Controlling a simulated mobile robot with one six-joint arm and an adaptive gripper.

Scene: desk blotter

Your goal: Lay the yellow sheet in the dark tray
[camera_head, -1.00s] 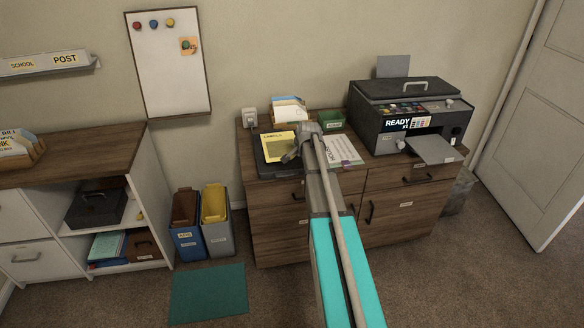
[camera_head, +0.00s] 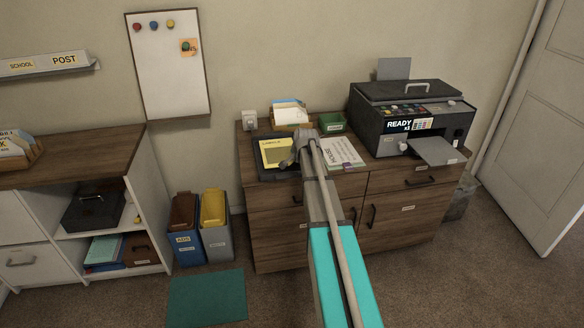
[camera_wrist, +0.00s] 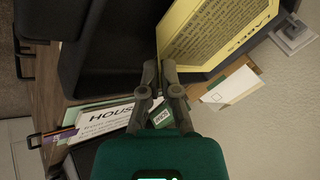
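The yellow sheet (camera_head: 275,151) with printed lines is at the dark tray (camera_head: 258,172) on the wooden cabinet, with dark rim showing at its left and front. In the wrist view the sheet (camera_wrist: 225,35) fills the upper right and the dark tray (camera_wrist: 105,50) the upper left. My gripper (camera_head: 301,147) is at the sheet's right edge in the head view. In the wrist view my gripper's fingers (camera_wrist: 159,68) are close together on the sheet's near corner. Whether the sheet rests fully on the tray floor is hard to tell.
A white printed sheet (camera_head: 343,152) lies right of the tray. A green box (camera_head: 332,122) and a holder with envelopes (camera_head: 290,112) stand behind. A black printer (camera_head: 412,112) stands at the right, and a small white box (camera_head: 250,120) at the back left.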

